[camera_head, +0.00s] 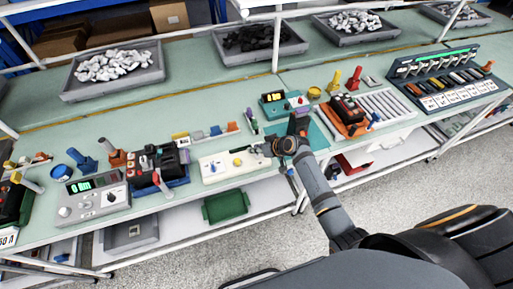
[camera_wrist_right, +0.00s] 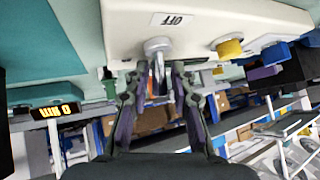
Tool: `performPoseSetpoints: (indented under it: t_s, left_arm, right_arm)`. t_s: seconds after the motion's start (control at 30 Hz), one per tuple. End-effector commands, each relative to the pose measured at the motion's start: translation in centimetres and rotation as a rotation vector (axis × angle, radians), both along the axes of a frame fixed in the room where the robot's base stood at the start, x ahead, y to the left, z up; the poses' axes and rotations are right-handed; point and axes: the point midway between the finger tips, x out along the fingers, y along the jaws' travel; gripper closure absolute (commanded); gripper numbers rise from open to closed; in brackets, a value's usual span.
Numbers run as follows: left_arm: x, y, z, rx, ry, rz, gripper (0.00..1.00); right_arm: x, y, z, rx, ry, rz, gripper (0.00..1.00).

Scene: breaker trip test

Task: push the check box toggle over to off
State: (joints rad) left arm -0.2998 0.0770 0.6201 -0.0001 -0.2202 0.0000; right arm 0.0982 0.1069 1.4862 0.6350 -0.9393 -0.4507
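The check box (camera_head: 230,165) is a cream box near the front edge of the bench in the head view, with a yellow button on top. In the right wrist view the box (camera_wrist_right: 205,22) appears close up, with an OFF label (camera_wrist_right: 171,19) beside a metal toggle (camera_wrist_right: 158,46). The toggle's lever extends between the fingers of my right gripper (camera_wrist_right: 161,70). The fingers stand a little apart on either side of it, with small gaps visible. In the head view my right gripper (camera_head: 264,149) is at the box's right end. My left gripper is out of view.
A meter unit with a dial (camera_head: 92,198) and a breaker in a blue holder (camera_head: 158,165) stand to the left. A teal meter (camera_head: 284,103) and an orange breaker holder (camera_head: 348,116) are to the right. A green bin (camera_head: 226,206) sits on the lower shelf.

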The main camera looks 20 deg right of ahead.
Motion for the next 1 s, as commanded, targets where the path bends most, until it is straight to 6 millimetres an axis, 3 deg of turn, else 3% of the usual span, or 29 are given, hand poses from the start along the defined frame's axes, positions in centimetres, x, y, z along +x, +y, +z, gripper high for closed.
performPoseSetpoints:
  t_s: [0.13, 0.33, 0.73, 1.0]
  left_arm:
    - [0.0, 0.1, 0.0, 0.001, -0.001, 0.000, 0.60]
    - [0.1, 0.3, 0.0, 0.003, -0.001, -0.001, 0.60]
    - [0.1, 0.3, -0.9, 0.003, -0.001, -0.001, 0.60]
    - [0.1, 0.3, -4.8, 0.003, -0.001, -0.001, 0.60]
  right_arm:
    - [0.0, 0.0, 0.0, 0.000, 0.000, 0.000, 0.76]
    - [0.0, 0.0, 0.0, 0.001, 0.000, -0.001, 1.00]
    - [-0.2, 0.0, -0.3, 0.004, -0.030, -0.001, 1.00]
    - [-0.8, -0.1, -0.9, 0.009, -0.190, -0.002, 1.00]
